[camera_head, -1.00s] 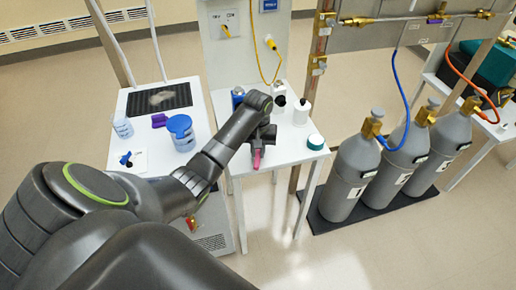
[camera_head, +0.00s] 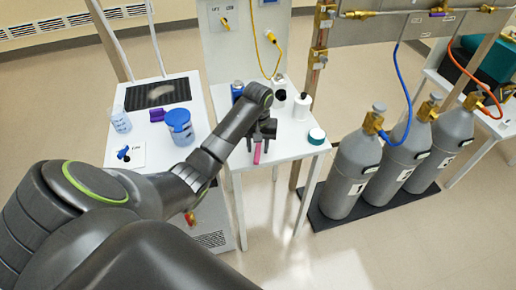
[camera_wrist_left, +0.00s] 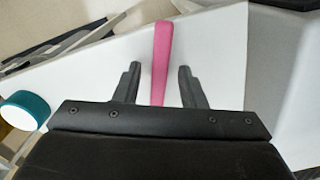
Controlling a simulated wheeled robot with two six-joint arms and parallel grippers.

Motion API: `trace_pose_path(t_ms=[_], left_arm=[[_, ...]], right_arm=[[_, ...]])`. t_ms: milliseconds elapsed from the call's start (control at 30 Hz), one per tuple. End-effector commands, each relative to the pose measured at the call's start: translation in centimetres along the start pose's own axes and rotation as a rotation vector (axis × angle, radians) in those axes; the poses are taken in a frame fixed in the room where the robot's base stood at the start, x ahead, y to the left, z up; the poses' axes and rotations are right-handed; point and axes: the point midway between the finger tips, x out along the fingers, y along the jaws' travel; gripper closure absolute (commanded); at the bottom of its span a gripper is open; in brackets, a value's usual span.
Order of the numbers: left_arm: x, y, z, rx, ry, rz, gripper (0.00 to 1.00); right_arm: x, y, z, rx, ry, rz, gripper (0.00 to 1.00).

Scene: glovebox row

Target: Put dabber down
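The dabber, a pink stick (camera_head: 257,154), is at the front part of the white table (camera_head: 293,147); it appears to rest there, though contact is hard to confirm. It also shows in the left wrist view (camera_wrist_left: 162,50), running between the fingers. My left gripper (camera_head: 261,142) is over it, with its two fingers spread. In the left wrist view my left gripper (camera_wrist_left: 160,68) has a clear gap on each side of the dabber. The dabber's near end is hidden behind the gripper body. My right gripper is not in view.
A teal-capped jar (camera_head: 316,136) stands right of the gripper, near the table edge. A white bottle (camera_head: 301,107) and a blue can (camera_head: 237,92) stand behind. A blue-lidded container (camera_head: 180,127) is on the left bench. Gas cylinders (camera_head: 350,172) stand to the right.

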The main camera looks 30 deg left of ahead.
Motion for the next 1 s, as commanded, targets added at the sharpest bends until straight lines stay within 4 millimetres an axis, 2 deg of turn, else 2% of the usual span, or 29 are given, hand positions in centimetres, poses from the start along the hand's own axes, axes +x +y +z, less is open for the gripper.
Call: trace_pose_path(t_ms=[33,100,167,200,1000], left_arm=[[-1.9,0.0,-0.4,0.003,0.014,0.002,0.63],[-3.5,0.3,-0.3,0.003,0.014,0.003,0.63],[-5.4,0.4,-0.3,0.003,0.012,0.002,0.63],[-6.2,0.4,-0.2,0.002,0.006,0.001,0.63],[-15.8,0.4,-0.1,0.001,0.005,0.001,0.63]], right_arm=[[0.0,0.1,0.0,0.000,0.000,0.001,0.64],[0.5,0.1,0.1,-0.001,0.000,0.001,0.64],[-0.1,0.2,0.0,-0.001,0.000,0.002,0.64],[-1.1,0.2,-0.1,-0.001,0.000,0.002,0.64],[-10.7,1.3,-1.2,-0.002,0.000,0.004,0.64]])
